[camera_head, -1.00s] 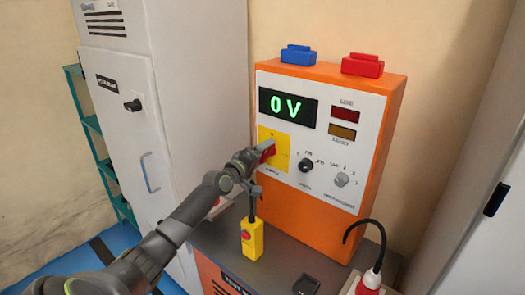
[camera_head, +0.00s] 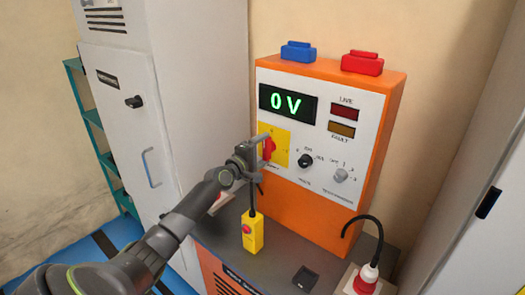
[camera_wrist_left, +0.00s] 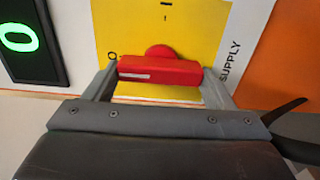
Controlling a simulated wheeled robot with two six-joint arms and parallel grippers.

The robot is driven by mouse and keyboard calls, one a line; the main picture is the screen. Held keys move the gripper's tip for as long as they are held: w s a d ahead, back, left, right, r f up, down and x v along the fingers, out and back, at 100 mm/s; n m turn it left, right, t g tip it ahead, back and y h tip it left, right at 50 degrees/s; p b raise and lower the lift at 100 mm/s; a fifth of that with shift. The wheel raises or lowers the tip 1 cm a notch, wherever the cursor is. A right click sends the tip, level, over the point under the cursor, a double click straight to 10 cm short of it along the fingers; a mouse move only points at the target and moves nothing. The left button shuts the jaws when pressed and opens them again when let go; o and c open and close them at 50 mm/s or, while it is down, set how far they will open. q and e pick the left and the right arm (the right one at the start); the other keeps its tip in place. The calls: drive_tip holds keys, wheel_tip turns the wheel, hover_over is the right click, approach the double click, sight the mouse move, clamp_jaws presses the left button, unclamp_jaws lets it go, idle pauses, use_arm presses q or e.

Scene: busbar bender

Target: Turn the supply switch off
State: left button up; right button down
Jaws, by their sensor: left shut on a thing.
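The supply switch is a red handle (camera_head: 269,148) on a yellow plate (camera_head: 281,152) on the orange cabinet's white front. It stands upright on the panel. In the left wrist view, the red handle (camera_wrist_left: 160,71) lies level between my fingers, its white-marked end towards the "O" label. The "I" mark is at the top of that picture, and "SUPPLY" is printed at the right. My left gripper (camera_head: 262,152) is shut on the handle, one finger at each end; it fills the lower part of the wrist view (camera_wrist_left: 160,88). My right gripper is not in view.
The orange cabinet's display (camera_head: 287,103) reads 0 V. A black knob (camera_head: 305,160) and grey knob (camera_head: 341,175) sit right of the switch. A yellow pendant box (camera_head: 252,232) stands below my gripper. A red-and-white plug (camera_head: 367,277) with a black cable is at lower right.

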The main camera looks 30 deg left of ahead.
use_arm(q)
drive_tip(key=o, duration=1)
drive_tip(key=shift+s, duration=0.1)
drive_tip(key=s+a+p, duration=0.1)
drive_tip(key=s+p, duration=0.4)
drive_tip(key=s, duration=1.2)
drive_tip(key=shift+a, duration=0.2)
drive_tip(key=shift+s+f, duration=0.1)
